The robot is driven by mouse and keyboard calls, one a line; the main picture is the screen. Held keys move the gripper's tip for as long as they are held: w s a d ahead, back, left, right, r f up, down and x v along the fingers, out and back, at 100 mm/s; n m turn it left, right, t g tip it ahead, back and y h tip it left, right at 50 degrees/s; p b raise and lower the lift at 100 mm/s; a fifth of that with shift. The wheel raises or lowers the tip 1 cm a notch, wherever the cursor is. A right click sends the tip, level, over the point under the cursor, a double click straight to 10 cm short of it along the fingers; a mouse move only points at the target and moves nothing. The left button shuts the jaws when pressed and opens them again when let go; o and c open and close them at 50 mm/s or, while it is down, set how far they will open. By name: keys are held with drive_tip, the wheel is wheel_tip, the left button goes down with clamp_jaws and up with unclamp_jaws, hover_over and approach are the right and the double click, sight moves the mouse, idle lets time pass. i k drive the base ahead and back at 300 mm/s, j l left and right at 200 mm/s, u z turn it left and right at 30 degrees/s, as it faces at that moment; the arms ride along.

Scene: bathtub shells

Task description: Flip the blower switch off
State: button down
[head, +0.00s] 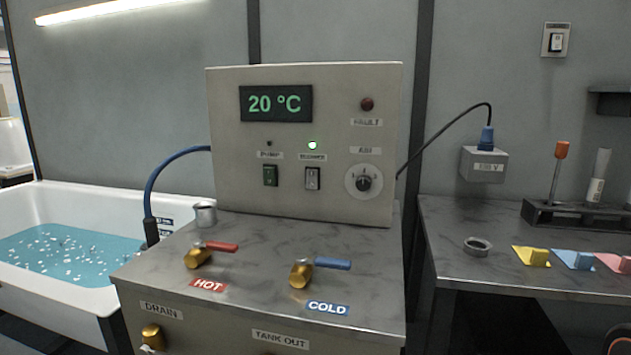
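Which way the rocker is tilted is too small to tell. My gripper is not in view.
The display (276,103) reads 20 °C. A dial (363,182) is right of the switch. Red (221,246) and blue (333,263) valve levers and a metal cup (205,214) stand on the counter before the box. A cable runs right to a wall socket (484,164).

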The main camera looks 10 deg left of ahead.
sight(312, 175)
drive_tip(key=u, duration=0.75)
drive_tip(key=k+l, duration=0.15)
drive_tip(key=k, duration=0.35)
drive_tip(key=i+j, duration=0.15)
drive_tip(key=i, duration=0.35)
